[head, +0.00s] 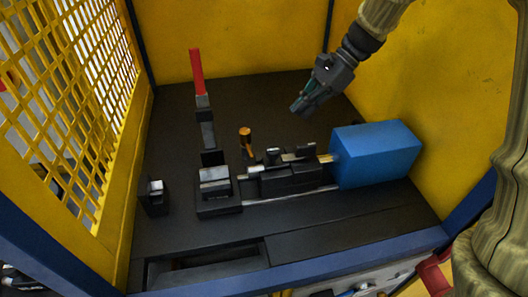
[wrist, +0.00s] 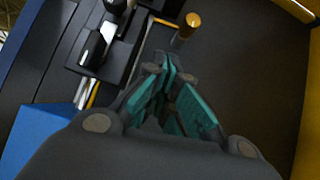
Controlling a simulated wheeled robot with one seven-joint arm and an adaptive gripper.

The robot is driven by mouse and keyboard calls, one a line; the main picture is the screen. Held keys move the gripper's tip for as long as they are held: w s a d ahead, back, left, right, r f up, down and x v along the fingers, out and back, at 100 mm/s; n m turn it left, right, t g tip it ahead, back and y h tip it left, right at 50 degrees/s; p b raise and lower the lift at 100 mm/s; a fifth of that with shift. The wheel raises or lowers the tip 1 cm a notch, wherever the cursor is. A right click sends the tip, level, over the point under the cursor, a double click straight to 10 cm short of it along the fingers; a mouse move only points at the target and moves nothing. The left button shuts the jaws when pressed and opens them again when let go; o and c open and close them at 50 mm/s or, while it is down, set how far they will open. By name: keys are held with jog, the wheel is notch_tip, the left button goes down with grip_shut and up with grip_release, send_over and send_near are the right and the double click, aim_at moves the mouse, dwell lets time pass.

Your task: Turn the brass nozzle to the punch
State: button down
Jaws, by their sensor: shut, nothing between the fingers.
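The brass nozzle (head: 245,134) is a small gold upright piece with a thin stem, behind the black clamp fixture (head: 290,180) on the dark bench. It also shows in the wrist view (wrist: 192,21), at the top, beyond my fingertips. I cannot single out the punch with certainty; a pale metal piece (head: 254,169) sits at the fixture's left end, in front of the nozzle. My gripper (head: 300,107) is shut and empty, above the bench, to the right of and apart from the nozzle. In the wrist view its teal-padded fingers (wrist: 172,68) meet at the tips.
A blue box (head: 377,153) stands at the fixture's right end. A red-handled lever (head: 197,73) rises at the back left. A black block (head: 154,198) stands at the left. Yellow walls and a mesh panel (head: 75,85) enclose the bench.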

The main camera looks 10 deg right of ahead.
aim_at(248, 144)
jog(key=x, duration=1)
jog(key=shift+s+d+f, duration=0.1)
jog(key=shift+d+f, duration=0.1)
jog(key=shift+f, duration=0.4)
jog(key=a, duration=0.1)
jog(key=a+f+p, duration=0.1)
jog(key=a, duration=0.1)
jog(key=shift+s, duration=0.1)
jog(key=shift+a+f, duration=0.15)
jog(key=shift+a, duration=0.5)
jog(key=shift+a, duration=0.1)
